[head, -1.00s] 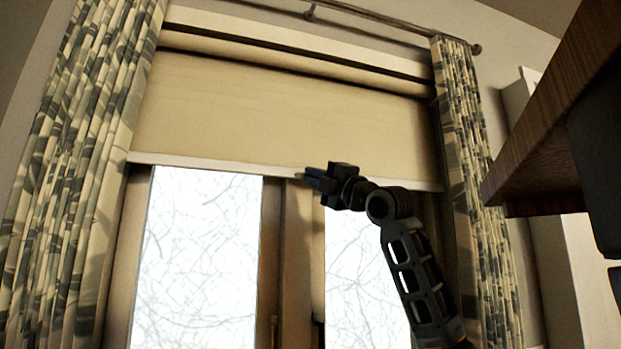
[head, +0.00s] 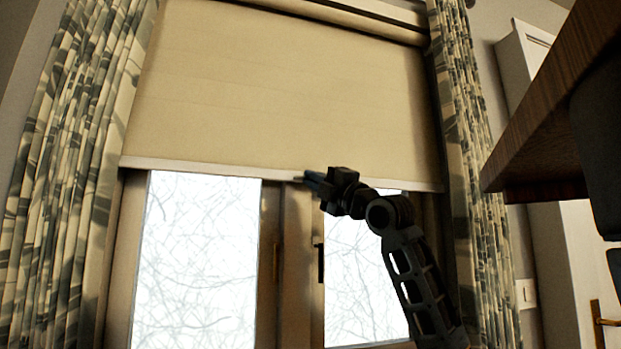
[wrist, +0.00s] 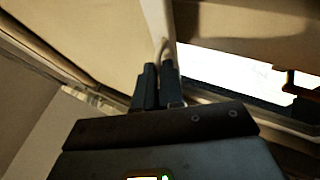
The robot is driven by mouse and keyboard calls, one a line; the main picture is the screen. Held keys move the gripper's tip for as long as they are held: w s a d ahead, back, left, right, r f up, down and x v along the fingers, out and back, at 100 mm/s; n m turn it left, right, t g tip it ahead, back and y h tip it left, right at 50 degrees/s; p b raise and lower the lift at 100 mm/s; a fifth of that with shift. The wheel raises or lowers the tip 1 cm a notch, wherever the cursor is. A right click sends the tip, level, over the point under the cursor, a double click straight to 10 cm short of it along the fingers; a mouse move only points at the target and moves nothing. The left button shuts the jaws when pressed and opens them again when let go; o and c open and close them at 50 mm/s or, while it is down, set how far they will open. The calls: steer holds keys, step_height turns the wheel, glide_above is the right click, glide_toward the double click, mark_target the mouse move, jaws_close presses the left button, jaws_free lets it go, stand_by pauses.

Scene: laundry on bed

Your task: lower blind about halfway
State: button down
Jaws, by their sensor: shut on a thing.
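A beige roller blind (head: 285,90) hangs over the upper part of the window, with a pale bottom bar (head: 215,169) along its lower edge. My gripper (head: 306,178) is at this bar, near the middle of the window in the head view. In the wrist view the two dark fingers (wrist: 158,70) are close together on the blind's bottom bar (wrist: 158,22). The gripper is shut on the bar. Below the bar, the glass (head: 200,260) is uncovered and shows bare branches outside.
Patterned curtains hang at the left (head: 60,170) and right (head: 470,150) of the window. A dark window handle (head: 319,258) is on the middle frame. A wooden shelf or furniture edge (head: 545,120) juts in at the right. A white door with a brass handle (head: 604,320) is at the lower right.

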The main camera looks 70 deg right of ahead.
steer(key=shift+w+a+f, duration=0.1)
steer(key=shift+a+f, duration=0.05)
steer(key=shift+f, duration=0.5)
steer(key=c, duration=1.5)
jaws_free()
steer(key=shift+c, duration=0.2)
steer(key=o, duration=0.3)
steer(key=shift+w+d, duration=0.35)
